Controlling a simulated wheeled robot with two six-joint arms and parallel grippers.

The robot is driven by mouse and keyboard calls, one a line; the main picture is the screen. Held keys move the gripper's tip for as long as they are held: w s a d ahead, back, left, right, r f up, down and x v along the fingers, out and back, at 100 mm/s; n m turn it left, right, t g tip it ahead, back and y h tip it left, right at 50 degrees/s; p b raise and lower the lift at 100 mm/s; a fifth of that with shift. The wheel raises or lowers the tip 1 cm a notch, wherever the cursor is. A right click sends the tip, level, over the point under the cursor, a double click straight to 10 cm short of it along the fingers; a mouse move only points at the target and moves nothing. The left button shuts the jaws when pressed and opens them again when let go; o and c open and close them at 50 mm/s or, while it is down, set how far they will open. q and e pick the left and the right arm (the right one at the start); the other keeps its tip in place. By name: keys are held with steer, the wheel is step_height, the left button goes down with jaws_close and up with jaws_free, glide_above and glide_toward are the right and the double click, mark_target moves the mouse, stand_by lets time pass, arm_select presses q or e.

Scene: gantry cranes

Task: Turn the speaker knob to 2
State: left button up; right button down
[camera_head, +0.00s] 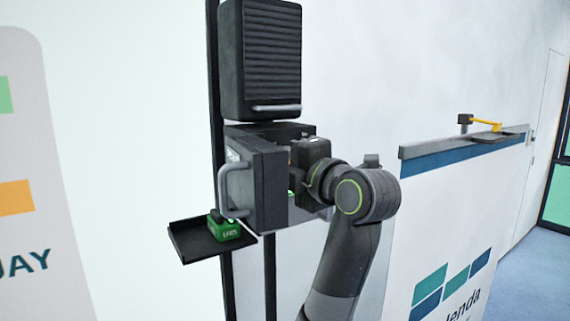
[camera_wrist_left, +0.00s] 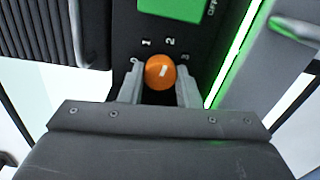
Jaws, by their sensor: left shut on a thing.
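The orange speaker knob (camera_wrist_left: 160,72) sits on a dark panel in the left wrist view, with a short white mark on its face. The mark slants up and slightly right, roughly towards the printed 2. The digits 1, 2 and 3 are printed around the knob's upper side. My left gripper (camera_wrist_left: 160,90) has a finger on each side of the knob and is shut on it. In the head view my left gripper (camera_head: 306,160) reaches into the dark open box (camera_head: 271,190), and the knob is hidden there. My right gripper is not in view.
A green display (camera_wrist_left: 172,9) is above the digits, and a bright green strip (camera_wrist_left: 232,55) runs right of the knob. A ribbed black unit (camera_head: 260,60) hangs above the box. A small tray (camera_head: 190,243) holds a green item (camera_head: 224,229). A white counter (camera_head: 440,190) stands right.

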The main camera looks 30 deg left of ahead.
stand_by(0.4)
arm_select(q)
steer(key=o, duration=1)
steer(key=b+v, duration=0.8)
steer(key=v, duration=0.9)
steer(key=shift+d, duration=0.25)
